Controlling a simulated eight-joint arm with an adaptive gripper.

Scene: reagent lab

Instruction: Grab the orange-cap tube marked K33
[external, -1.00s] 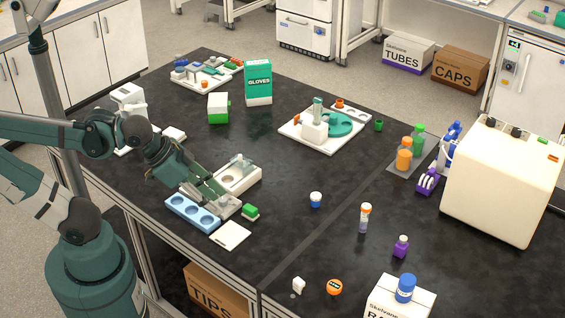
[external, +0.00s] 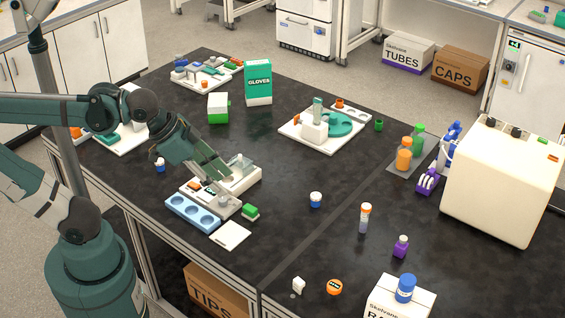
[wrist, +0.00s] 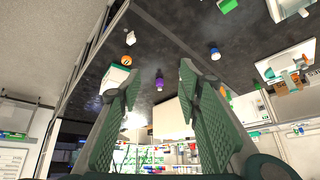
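An orange-cap tube (external: 364,218) stands upright on the black bench, right of the bench seam. Its body is clear with a white label, and the marking is too small to read.
A white-and-blue vial (external: 316,200) stands left of the tube, and a purple bottle (external: 401,247) right of it. An orange round item (external: 334,287) and a white box with a blue-capped bottle (external: 405,289) are nearer. A large cream machine (external: 500,185) stands right. Bench around the tube is clear.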

